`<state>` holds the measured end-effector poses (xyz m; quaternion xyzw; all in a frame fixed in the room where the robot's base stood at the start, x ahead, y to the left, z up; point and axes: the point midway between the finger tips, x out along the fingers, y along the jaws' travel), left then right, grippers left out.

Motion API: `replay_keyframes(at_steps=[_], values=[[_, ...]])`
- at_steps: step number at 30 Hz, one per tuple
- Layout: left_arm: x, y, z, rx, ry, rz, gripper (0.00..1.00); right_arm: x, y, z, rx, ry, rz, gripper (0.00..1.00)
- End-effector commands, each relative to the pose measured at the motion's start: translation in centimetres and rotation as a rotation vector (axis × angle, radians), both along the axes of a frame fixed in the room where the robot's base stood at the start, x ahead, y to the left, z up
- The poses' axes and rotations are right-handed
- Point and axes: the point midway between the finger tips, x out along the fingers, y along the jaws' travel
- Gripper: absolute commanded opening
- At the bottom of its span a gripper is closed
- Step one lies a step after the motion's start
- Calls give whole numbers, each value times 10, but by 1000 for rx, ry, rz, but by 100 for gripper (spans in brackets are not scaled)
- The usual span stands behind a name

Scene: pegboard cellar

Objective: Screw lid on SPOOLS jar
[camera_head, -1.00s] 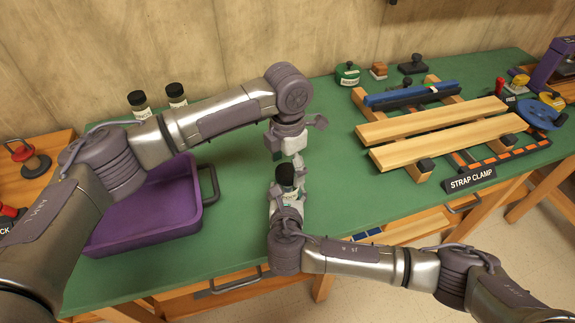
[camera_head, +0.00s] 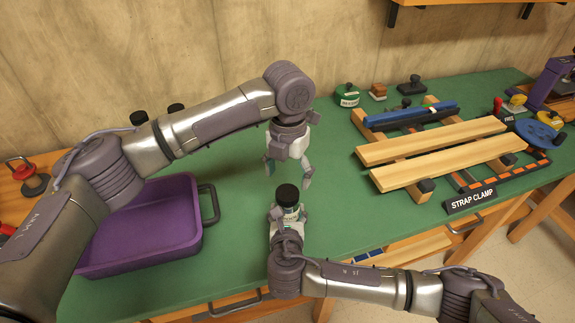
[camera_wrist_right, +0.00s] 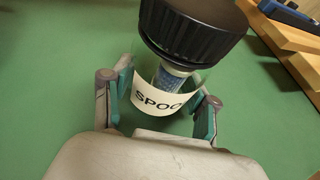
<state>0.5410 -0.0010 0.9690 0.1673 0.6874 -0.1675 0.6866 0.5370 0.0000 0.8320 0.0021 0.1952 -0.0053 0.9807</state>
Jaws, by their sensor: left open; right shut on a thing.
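The SPOOLS jar (camera_wrist_right: 165,97) is a clear jar with a white label, part of which reads "SPOO" in the right wrist view. A black lid (camera_head: 287,194) sits on its top; how tightly it is seated I cannot tell. My right gripper (camera_head: 286,222) is shut on the jar's sides, and in its wrist view the fingers (camera_wrist_right: 160,98) flank the label. My left gripper (camera_head: 288,172) hangs above and slightly behind the lid, fingers pointing down, open and empty, apart from the lid.
A purple tray (camera_head: 140,262) stands at the left. Two more black-lidded jars (camera_head: 139,118) show partly behind my left arm. Wooden slats (camera_head: 440,162) with a strap clamp lie at the right. The green bench (camera_head: 335,200) is clear around the jar.

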Motion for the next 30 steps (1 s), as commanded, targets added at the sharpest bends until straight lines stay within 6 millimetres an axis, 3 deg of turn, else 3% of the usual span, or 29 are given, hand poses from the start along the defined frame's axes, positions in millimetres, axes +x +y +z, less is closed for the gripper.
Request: replay_keyframes(at_steps=[24,30], values=[[0,1,21,1,-1,2044,76,0,0,0,0,1,0,0],[-1,1,24,2,-1,2467,76,0,0,0,0,1,0,0]])
